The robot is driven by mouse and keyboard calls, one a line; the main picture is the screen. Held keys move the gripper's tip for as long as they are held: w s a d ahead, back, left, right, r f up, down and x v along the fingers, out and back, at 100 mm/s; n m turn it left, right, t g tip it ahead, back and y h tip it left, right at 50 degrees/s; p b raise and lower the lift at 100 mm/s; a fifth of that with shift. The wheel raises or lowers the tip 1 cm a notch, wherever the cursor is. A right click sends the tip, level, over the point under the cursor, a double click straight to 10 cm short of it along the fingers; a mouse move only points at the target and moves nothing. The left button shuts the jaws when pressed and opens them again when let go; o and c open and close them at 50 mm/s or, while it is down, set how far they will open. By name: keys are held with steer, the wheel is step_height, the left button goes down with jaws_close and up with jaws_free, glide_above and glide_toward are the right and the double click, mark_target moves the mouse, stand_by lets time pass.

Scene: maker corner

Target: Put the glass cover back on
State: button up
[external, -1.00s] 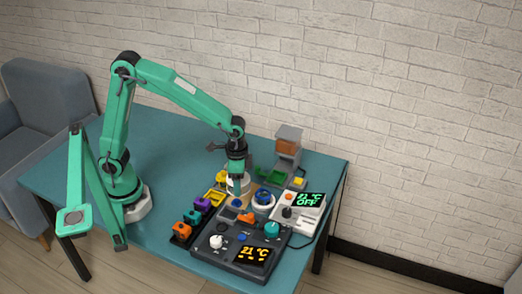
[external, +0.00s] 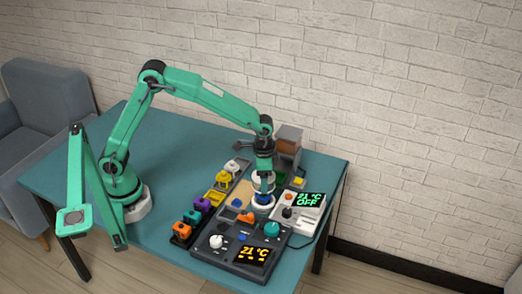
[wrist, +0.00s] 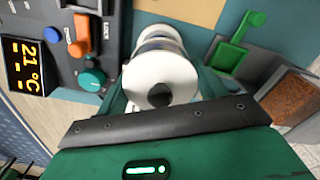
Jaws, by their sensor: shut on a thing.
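My gripper (external: 263,174) is shut on the glass cover (external: 262,183), a clear cylinder with a white top. In the wrist view the white top (wrist: 160,76) with a dark knob faces me, between the fingers. The cover is upright, directly over the round white-and-blue base (external: 263,202). I cannot tell whether the cover touches the base.
A dark control box (external: 222,257) with knobs and an orange 21 °C display stands in front. A white unit (external: 312,199) reading OFF is at right. A hopper (external: 287,145) stands behind. A row of coloured blocks (external: 192,217) and a tan board (external: 238,194) lie at left.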

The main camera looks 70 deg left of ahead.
steer(key=shift+f, duration=0.15)
steer(key=shift+f, duration=2.9)
steer(key=shift+f, duration=0.2)
stand_by(0.4)
steer(key=o, duration=1.1)
steer(key=shift+c, duration=0.2)
steer(key=shift+o, duration=0.6)
steer(key=shift+r, duration=0.15)
steer(key=shift+r, duration=3.3)
